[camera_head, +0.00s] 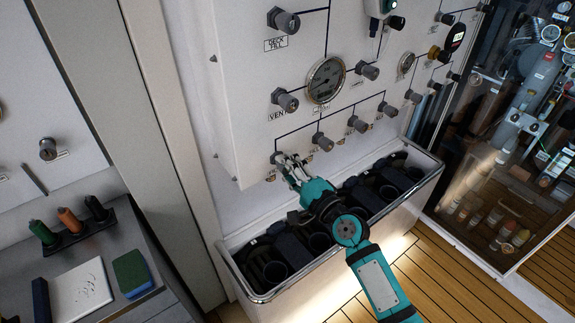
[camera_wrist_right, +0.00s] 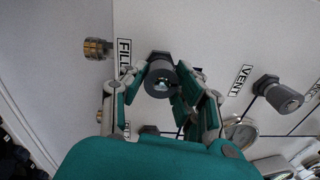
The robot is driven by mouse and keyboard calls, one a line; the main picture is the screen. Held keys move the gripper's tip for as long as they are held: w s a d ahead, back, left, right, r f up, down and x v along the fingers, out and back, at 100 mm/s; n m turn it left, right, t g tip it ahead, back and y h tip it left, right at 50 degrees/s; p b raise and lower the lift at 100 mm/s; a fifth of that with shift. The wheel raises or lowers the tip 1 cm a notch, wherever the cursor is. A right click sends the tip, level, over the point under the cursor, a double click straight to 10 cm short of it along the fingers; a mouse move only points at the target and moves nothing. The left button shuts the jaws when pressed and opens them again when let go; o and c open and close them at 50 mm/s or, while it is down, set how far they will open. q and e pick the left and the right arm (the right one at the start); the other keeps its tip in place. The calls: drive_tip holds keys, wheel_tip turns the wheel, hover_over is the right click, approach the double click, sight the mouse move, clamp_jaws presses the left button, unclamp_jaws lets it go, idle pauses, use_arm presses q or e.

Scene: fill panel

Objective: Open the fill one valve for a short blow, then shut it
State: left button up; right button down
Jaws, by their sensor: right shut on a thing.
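My right gripper (camera_head: 288,165) reaches the lower left corner of the white panel (camera_head: 235,100). It is shut on a dark grey valve knob (camera_wrist_right: 161,77), with a finger on each side of it in the right wrist view. A label starting with FILL (camera_wrist_right: 124,55) stands beside this knob; the rest of the label is hidden by a finger. In the head view the fingers mostly cover the knob. I cannot tell how far the valve is turned. My left gripper is not in view.
More knobs (camera_head: 322,141) line the panel's lower row. A trough (camera_head: 256,293) with dark cups runs below. A brass fitting (camera_wrist_right: 97,49) sticks out near the held knob.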

drive_tip(key=shift+r+m, duration=0.1)
drive_tip(key=shift+m, duration=0.5)
drive_tip(key=c, duration=1)
unclamp_jaws()
drive_tip(key=shift+o, duration=0.2)
drive_tip(key=v, duration=1.2)
